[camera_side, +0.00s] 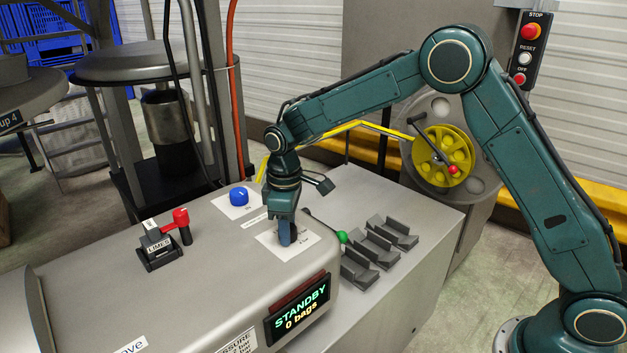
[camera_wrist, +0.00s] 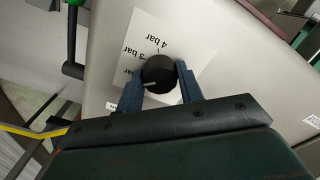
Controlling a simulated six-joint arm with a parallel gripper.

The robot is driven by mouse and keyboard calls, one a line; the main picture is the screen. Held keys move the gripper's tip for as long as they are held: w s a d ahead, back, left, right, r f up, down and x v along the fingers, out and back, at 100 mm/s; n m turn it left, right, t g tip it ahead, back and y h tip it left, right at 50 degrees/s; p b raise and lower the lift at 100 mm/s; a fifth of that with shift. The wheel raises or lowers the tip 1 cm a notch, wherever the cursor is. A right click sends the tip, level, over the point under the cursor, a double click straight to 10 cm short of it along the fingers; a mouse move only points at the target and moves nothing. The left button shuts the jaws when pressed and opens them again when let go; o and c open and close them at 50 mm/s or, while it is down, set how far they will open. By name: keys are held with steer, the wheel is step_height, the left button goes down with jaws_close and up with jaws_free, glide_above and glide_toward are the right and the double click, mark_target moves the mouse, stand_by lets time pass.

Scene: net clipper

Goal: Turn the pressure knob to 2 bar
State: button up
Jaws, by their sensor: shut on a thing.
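The pressure knob (camera_wrist: 158,68) is round and black, with a short white line on its lower left part in the wrist view. It sits on a white label plate (camera_wrist: 180,38), which also shows on the machine top in the side view (camera_side: 268,240). "4 bar" and "3 bar" can be read; another bar mark is partly covered by a finger. My gripper (camera_wrist: 157,76) is shut on the knob, with one blue finger on each side. In the side view my gripper (camera_side: 288,236) points down at the plate and hides most of the knob.
A blue button (camera_side: 239,196) stands behind the plate. A red-handled lever (camera_side: 181,220) by a "LIMES" sign is to the left. A green-knobbed lever (camera_side: 341,237) and grey angled trays (camera_side: 372,248) are to the right. The display (camera_side: 298,308) reads "STANDBY 0 bags".

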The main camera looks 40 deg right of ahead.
stand_by(0.4)
steer(key=o, duration=1)
steer(key=shift+r, duration=0.15)
step_height(320, 180, up, 14)
stand_by(0.4)
